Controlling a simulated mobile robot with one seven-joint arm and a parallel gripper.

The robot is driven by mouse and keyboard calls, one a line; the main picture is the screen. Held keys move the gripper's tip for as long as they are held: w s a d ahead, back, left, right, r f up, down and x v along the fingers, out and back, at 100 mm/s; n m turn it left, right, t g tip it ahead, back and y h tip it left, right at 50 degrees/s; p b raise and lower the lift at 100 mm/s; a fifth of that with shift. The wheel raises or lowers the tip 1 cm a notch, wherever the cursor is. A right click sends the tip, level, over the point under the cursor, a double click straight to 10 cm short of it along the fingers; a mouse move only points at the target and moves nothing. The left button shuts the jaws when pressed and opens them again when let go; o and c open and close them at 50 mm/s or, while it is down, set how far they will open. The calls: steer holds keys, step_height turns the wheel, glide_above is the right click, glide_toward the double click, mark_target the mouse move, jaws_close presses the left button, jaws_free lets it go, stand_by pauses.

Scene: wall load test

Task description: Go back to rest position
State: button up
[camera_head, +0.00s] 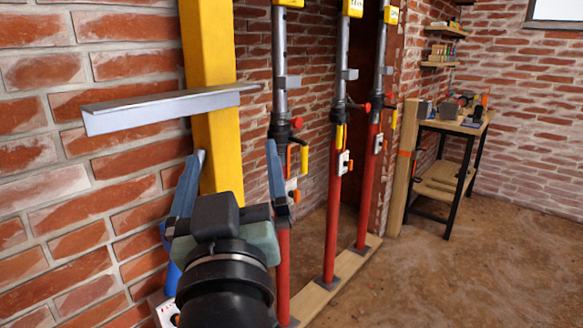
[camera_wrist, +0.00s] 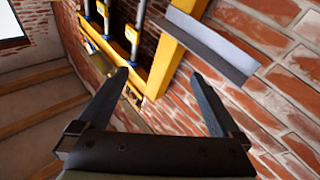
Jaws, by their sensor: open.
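My gripper (camera_head: 232,172) is open and empty, held up in front of the brick wall and the yellow post. Its two blue-grey fingers stand wide apart in the head view. In the wrist view my gripper (camera_wrist: 163,82) also shows both fingers spread with nothing between them. A grey metal angle piece (camera_head: 165,108) juts across the yellow post (camera_head: 212,60) above and left of the fingers. The angle piece also shows in the wrist view (camera_wrist: 212,45), beyond the fingertips and apart from them.
Several red and grey steel props (camera_head: 332,210) stand on a wooden sill plank (camera_head: 318,290) right of my gripper. A workbench (camera_head: 452,128) with tools stands at the back right near a wooden post (camera_head: 404,165). The brown floor (camera_head: 470,270) at the right front is clear.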

steer(key=s+d+r+m+t+h, duration=0.2)
steer(key=s+d+r+t, duration=0.15)
steer(key=s+r, duration=0.35)
steer(key=s+d+r+m+t+h, duration=0.1)
steer(key=s+d+r+m+t, duration=0.25)
steer(key=r, duration=0.55)
step_height(320, 180, up, 20)
steer(key=n+p, duration=0.1)
steer(key=p, duration=1.9)
steer(key=shift+s+n+g+p, duration=0.3)
steer(key=shift+s+n+p, duration=0.05)
